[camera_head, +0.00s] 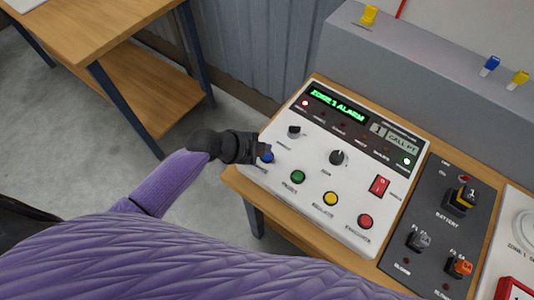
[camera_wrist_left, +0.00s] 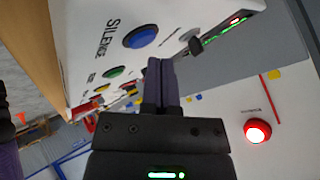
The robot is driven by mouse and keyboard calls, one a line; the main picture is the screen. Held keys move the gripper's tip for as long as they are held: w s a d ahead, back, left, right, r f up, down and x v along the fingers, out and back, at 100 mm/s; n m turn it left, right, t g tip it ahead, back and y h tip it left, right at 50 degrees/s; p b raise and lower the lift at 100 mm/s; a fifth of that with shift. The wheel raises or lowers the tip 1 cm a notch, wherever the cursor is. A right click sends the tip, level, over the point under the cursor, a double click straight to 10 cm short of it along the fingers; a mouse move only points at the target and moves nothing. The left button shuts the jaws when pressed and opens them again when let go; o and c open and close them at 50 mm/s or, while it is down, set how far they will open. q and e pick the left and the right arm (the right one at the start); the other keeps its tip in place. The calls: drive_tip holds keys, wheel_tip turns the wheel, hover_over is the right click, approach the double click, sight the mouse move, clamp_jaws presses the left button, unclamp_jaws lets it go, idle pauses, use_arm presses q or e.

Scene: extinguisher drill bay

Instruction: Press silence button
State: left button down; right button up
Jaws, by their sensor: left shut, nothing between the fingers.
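The silence button is blue and round, at the left front corner of the white alarm panel (camera_head: 315,180). In the head view the blue button (camera_head: 267,158) is partly covered by my left gripper (camera_head: 262,147). In the left wrist view the blue button (camera_wrist_left: 140,37) shows beside the printed word SILENCE. There my left gripper's fingers (camera_wrist_left: 160,68) are together and empty, with their tips close to the button. I cannot tell whether they touch it. My right gripper is not in view.
Green (camera_head: 298,177), yellow (camera_head: 330,198) and red (camera_head: 365,221) buttons line the panel's front. Black knobs and a red switch (camera_head: 379,186) sit behind them. The green display (camera_head: 338,104) reads ZONE 1 ALARM. A dark battery panel (camera_head: 437,225) stands to the right.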

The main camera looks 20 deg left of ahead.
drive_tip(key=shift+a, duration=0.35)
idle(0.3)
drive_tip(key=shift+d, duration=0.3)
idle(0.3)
use_arm(q)
drive_tip(key=shift+f, duration=0.1)
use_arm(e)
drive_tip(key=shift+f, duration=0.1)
use_arm(q)
drive_tip(key=shift+f+b, duration=0.4)
drive_tip(key=shift+b, duration=0.05)
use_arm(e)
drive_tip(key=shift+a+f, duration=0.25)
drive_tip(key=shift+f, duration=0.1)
use_arm(q)
drive_tip(key=shift+f+b, duration=0.4)
drive_tip(key=shift+b, duration=0.05)
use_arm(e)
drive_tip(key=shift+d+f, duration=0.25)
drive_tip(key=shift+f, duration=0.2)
use_arm(q)
drive_tip(key=shift+r+p, duration=0.75)
drive_tip(key=shift+r, duration=0.15)
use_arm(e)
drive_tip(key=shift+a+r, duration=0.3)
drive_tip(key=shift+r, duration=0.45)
